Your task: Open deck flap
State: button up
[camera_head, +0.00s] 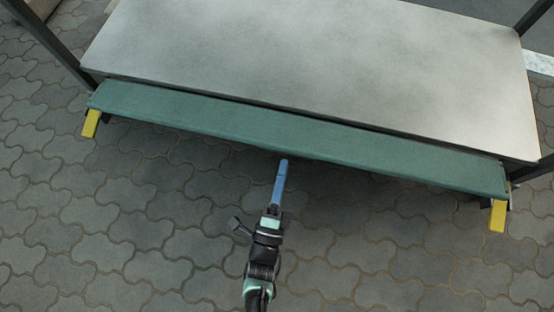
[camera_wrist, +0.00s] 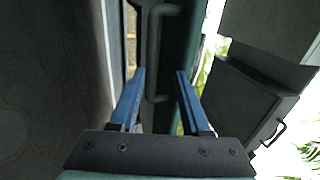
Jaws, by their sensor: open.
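The long green flap (camera_head: 300,137) runs along the front edge of the grey deck (camera_head: 320,60). It lies just below the deck top, with a thin dark gap between them. In the wrist view the green panel (camera_wrist: 186,50) stands upright in the picture, with a dark bar handle (camera_wrist: 152,55) on its left side. My gripper (camera_head: 283,164) is just in front of the flap's near edge, around the middle. Its blue fingers (camera_wrist: 160,75) are apart and empty. The handle appears between the fingertips; I cannot tell how deep it is between them.
Yellow brackets hang at the flap's left end (camera_head: 91,123) and right end (camera_head: 497,215). Dark posts stand at the deck's corners. The paved ground (camera_head: 130,220) in front is clear. In the wrist view a grey box (camera_wrist: 250,100) with its own handle (camera_wrist: 273,134) is at right.

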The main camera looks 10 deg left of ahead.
jog(key=p+v, duration=0.1)
jog(key=v, duration=0.6)
jog(key=shift+s, duration=0.4)
jog(key=shift+d+f, duration=0.1)
